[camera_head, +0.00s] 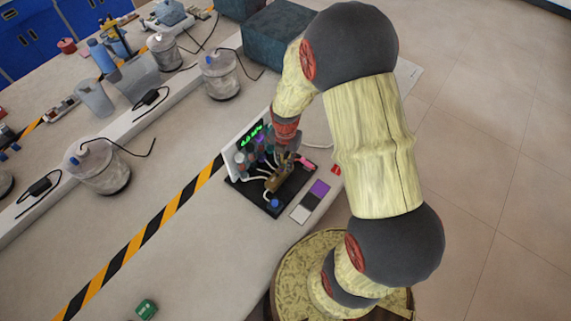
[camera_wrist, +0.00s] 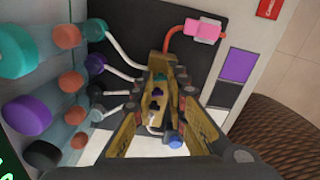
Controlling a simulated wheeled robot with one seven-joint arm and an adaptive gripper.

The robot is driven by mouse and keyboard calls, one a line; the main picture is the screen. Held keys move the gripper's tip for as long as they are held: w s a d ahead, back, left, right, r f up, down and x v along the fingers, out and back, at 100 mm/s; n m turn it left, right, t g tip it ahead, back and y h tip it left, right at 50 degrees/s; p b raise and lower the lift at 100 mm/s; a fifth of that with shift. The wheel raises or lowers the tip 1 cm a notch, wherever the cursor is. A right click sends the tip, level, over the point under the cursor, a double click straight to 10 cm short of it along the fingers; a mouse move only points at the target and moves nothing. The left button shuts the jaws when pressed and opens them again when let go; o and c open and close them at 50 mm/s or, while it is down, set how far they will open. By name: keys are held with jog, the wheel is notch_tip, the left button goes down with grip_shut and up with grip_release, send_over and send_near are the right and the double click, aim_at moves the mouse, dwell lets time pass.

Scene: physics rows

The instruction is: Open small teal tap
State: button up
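A small teal tap (camera_wrist: 160,77) shows in the wrist view near the far end of the gap between my fingers. Small purple taps (camera_wrist: 157,92) sit just below it in the picture. My gripper (camera_wrist: 163,100) has its two brown-yellow fingers apart, one on each side of this row; I cannot tell whether either touches the teal tap. In the head view my gripper (camera_head: 284,166) is low over the black base board (camera_head: 266,208), and the small tap cannot be made out there.
Large capped bottles, including a teal cap (camera_wrist: 17,51) and a purple cap (camera_wrist: 27,115), stand close on the left with pale tubes. A blue knob (camera_wrist: 175,140) is near my right finger. A pink clip (camera_wrist: 203,30) lies beyond. Striped tape (camera_head: 150,235) crosses the bench.

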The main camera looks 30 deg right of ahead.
jog(key=shift+s+r, duration=0.1)
jog(key=shift+s, duration=0.05)
jog(key=shift+r+p, duration=2.6)
jog(key=shift+r, duration=0.85)
